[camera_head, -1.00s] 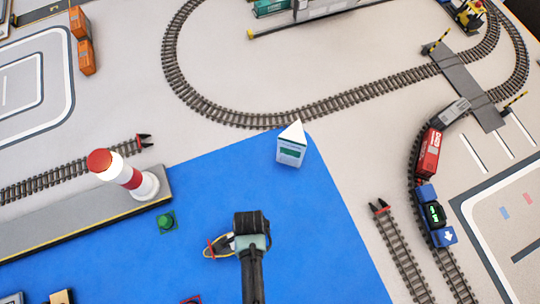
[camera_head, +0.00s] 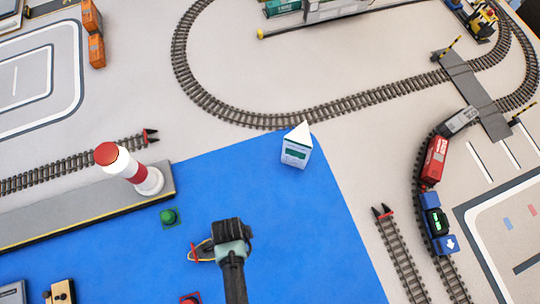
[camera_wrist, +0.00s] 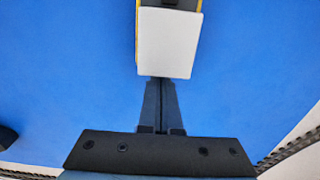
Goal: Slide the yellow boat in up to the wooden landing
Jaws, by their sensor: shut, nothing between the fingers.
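The yellow boat (camera_head: 201,252) floats on the blue water sheet, left of my gripper (camera_head: 229,246) in the head view and partly hidden under it. A red bar crosses the boat. In the wrist view, a white block with yellow edges (camera_wrist: 168,42), seemingly part of the boat, is at the top. My gripper's shut, empty fingers (camera_wrist: 161,84) point at its near end and look close to it or touching. I cannot clearly make out the wooden landing; a tan block with a dark top (camera_head: 62,291) is cut off at the lower left.
A grey quay (camera_head: 80,208) with a red-and-white lighthouse (camera_head: 128,168) lies at the left. A green buoy (camera_head: 169,216) and a red marker (camera_head: 190,298) stand near the boat. A white house-shaped block (camera_head: 297,147) stands at the back. Water left of the boat is clear.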

